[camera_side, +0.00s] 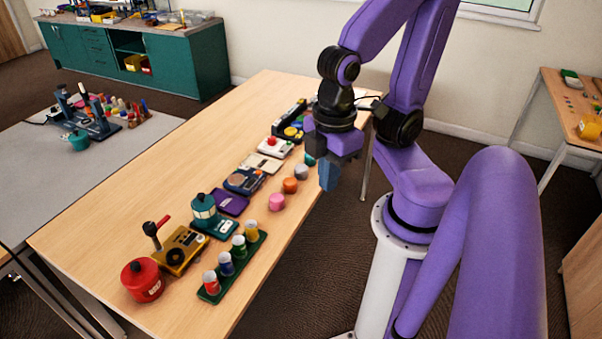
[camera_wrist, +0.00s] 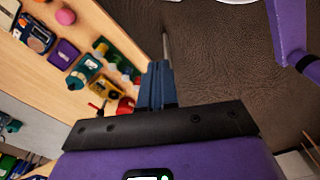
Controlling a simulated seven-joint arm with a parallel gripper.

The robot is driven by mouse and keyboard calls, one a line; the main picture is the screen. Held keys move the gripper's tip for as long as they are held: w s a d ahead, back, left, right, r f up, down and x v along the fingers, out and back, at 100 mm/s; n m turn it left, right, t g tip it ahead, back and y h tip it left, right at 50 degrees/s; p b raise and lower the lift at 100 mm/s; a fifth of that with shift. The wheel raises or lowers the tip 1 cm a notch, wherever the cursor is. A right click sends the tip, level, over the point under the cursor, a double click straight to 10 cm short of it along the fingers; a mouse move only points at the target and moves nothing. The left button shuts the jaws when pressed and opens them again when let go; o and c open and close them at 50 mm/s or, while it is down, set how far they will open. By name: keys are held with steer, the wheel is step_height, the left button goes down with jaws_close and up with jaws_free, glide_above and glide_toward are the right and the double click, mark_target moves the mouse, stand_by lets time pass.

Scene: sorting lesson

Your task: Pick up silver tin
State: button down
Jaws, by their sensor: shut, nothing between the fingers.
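The silver tin (camera_side: 302,172) is a small grey round tin on the wooden table near its right edge in the side view. It stands in a row with an orange tin (camera_side: 290,185), a pink tin (camera_side: 277,202) and a teal tin (camera_side: 310,158) partly behind my gripper. My gripper (camera_side: 328,178) has blue fingers and is shut and empty, apart from the silver tin and to its right in the picture. In the wrist view the shut fingers (camera_wrist: 158,85) are over dark floor beyond the table edge. I cannot make out the silver tin there.
A row of devices, including a purple box (camera_side: 230,202) and a yellow device (camera_side: 180,250), runs along the wooden table (camera_side: 130,210). A green rack (camera_side: 232,272) with several small cans and a red pot (camera_side: 142,281) stand at the near end. The table's left side is clear.

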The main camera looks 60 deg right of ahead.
steer(key=shift+c, duration=2.3)
jaws_free()
steer(key=shift+w, duration=0.1)
steer(key=w+d+f+m, duration=0.2)
steer(key=w+d+m, duration=0.1)
steer(key=w+m, duration=0.8)
steer(key=m, duration=1.6)
glide_above(301, 167)
step_height(301, 167, down, 12)
step_height(301, 167, down, 16)
steer(key=shift+f, duration=0.25)
